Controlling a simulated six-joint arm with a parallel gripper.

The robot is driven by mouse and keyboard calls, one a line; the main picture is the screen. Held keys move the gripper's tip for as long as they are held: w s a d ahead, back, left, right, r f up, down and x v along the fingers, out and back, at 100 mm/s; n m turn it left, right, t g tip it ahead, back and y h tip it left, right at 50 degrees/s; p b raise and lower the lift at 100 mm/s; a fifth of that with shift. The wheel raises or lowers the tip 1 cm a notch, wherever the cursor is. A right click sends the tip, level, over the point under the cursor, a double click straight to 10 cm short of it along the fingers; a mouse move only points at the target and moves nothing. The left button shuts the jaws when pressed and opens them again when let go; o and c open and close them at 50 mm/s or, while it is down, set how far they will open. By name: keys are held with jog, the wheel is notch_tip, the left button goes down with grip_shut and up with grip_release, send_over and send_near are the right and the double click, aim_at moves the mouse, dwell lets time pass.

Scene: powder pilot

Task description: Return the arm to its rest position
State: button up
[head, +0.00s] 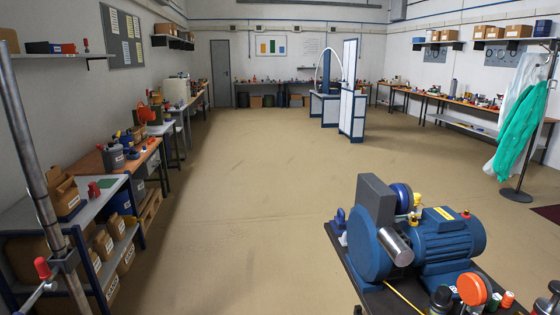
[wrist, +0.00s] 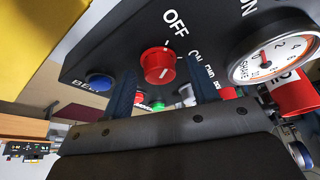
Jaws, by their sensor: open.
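My gripper (wrist: 160,66) shows in the wrist view, with two dark blue fingers standing apart and nothing held between them. A red knob (wrist: 158,65) on a dark control panel (wrist: 92,58) shows between the fingers in the picture. I cannot tell how far beyond the fingertips it is. White letters reading OFF are above the knob. A blue button (wrist: 98,82) is left of the left finger. A round white gauge (wrist: 277,54) is to the right. I cannot make out the arm or the gripper in the head view, so the arm's pose is hidden.
In the head view, a blue motor (head: 446,240) and drive sit on a dark platform at lower right. A metal post (head: 33,160) with a red-knobbed clamp stands at left. Shelves and benches line the walls. The middle floor (head: 235,190) is clear. A yellow surface (wrist: 38,40) fills the wrist view's upper left.

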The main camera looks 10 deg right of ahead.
jog(key=v, duration=1.7)
jog(key=x, duration=1.7)
jog(key=shift+f, duration=0.2)
jog(key=shift+a+r+m+h, duration=0.1)
jog(key=shift+r+m+h, duration=0.15)
jog(key=shift+m, duration=0.65)
jog(key=m+h, duration=0.1)
jog(key=m, duration=0.1)
jog(key=m+g, duration=0.1)
jog(key=m, duration=0.2)
jog(key=shift+w+g+h, duration=0.15)
jog(key=shift+g+h, duration=0.15)
jog(key=shift+h, duration=0.05)
jog(key=m+g, duration=0.1)
jog(key=m, duration=0.2)
jog(key=shift+w+a+m, duration=0.1)
jog(key=shift+m, duration=0.3)
jog(key=shift+w+f+m+g+h, duration=0.1)
jog(key=shift+m+g+h, duration=0.5)
jog(key=shift+m, duration=1)
jog(key=shift+y, duration=0.3)
